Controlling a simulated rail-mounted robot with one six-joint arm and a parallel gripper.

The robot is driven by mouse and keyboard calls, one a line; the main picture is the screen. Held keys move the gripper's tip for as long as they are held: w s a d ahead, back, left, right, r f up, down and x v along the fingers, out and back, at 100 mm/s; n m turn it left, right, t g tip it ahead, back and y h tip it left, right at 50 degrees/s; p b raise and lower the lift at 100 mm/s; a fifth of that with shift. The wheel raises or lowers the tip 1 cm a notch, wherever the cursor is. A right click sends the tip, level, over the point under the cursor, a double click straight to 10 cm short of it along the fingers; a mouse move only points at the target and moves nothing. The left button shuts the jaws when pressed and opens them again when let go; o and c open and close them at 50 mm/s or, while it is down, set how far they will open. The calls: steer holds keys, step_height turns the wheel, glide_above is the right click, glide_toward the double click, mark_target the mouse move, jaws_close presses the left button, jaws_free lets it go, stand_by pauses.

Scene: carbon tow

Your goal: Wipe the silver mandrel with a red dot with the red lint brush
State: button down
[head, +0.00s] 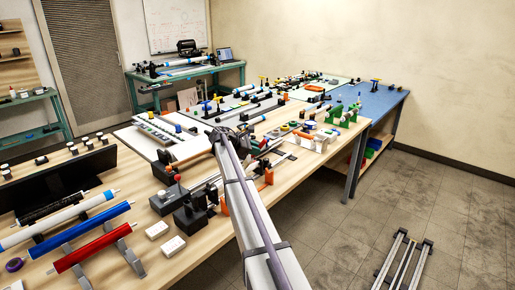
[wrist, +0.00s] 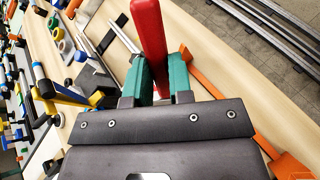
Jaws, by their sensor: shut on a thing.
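My gripper (wrist: 160,74) has green fingers and is shut on the red lint brush (wrist: 149,35), a long red bar that points away from the wrist. A thin silver rod (wrist: 123,36), perhaps part of the silver mandrel, lies just left of the brush in the wrist view. I cannot tell whether they touch. No red dot can be made out on it. In the head view my arm reaches over the long wooden table, and the gripper end is too small and crowded to read clearly. A silver bar (head: 207,181) lies beside the arm there.
Blue (head: 95,223) and red (head: 90,247) rollers lie on stands at the front left. A black block with a red knob (head: 177,178) stands left of my arm. An orange bar (wrist: 213,78) lies right of the gripper. A yellow piece (wrist: 97,98) is at its left.

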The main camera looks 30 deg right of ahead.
steer(key=shift+s+a, duration=1.75)
steer(key=shift+a, duration=4.4)
steer(key=w+d, duration=0.4)
steer(key=d, duration=1.1)
steer(key=shift+w, duration=0.1)
step_height(320, 180, up, 6)
steer(key=p, duration=0.6)
step_height(320, 180, up, 3)
steer(key=p, duration=0.3)
